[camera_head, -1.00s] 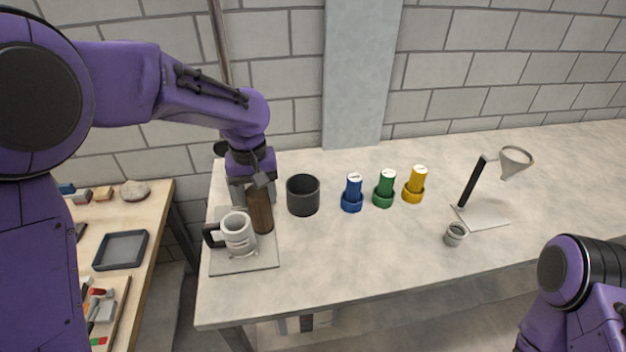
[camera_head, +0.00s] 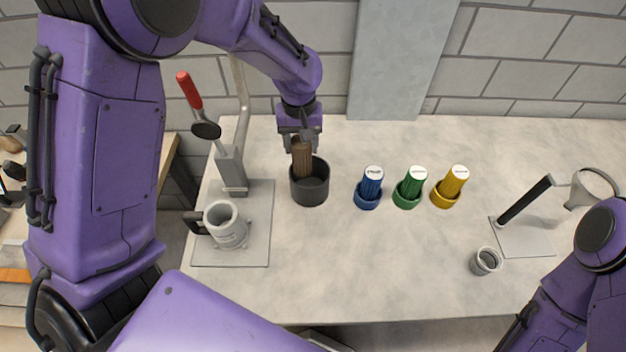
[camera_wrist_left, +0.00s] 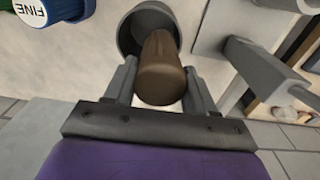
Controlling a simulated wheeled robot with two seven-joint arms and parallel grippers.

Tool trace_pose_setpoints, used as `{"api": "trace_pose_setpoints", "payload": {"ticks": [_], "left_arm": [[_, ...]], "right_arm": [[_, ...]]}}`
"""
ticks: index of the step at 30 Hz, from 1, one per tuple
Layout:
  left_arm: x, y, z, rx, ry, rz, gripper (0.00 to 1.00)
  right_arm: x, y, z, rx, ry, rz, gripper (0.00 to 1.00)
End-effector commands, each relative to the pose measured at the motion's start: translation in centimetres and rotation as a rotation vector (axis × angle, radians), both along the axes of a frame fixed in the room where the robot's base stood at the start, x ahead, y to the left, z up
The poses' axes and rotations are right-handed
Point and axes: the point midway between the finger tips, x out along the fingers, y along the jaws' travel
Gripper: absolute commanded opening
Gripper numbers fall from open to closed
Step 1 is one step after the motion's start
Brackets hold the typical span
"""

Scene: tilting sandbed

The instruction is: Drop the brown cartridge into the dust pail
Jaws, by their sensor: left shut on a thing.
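The brown cartridge (camera_head: 302,158) is upright in my left gripper (camera_head: 301,140), which is shut on its upper part. Its lower end is at the mouth of the dark grey dust pail (camera_head: 310,190), overlapping the opening; how deep it sits cannot be told. In the left wrist view the cartridge (camera_wrist_left: 161,70) lies between the two fingers (camera_wrist_left: 160,88), with the pail's rim (camera_wrist_left: 127,32) around and behind it. My right arm shows at the lower right, but its gripper is out of view.
A stand with a red-handled lever (camera_head: 232,165) and a portafilter-like cup (camera_head: 224,225) is left of the pail. Blue (camera_head: 369,188), green (camera_head: 409,188) and yellow (camera_head: 449,187) cylinders stand to its right. Further right are a small grey cup (camera_head: 486,261) and a funnel stand (camera_head: 525,235). The front table is clear.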

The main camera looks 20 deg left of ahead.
Motion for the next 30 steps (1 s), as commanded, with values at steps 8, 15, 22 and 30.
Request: {"api": "trace_pose_setpoints", "payload": {"ticks": [8, 15, 22, 30], "left_arm": [[0.1, 0.2, -3.9, 0.0, 0.003, 0.004, 0.0], [0.1, 0.2, -5.0, -0.001, 0.0, 0.004, 0.0], [0.1, 0.1, -4.9, 0.0, 0.0, 0.003, 0.74], [0.1, 0.1, -5.0, 0.0, 0.001, 0.003, 0.85]], "right_arm": [[0.0, 0.0, 0.0, 0.0, -0.001, 0.0, 1.0], [0.1, 0.0, 0.0, 0.0, -0.001, 0.0, 1.0], [0.1, 0.0, 0.0, 0.0, -0.001, 0.0, 1.0], [0.1, 0.0, 0.0, 0.0, -0.001, 0.0, 1.0]]}}
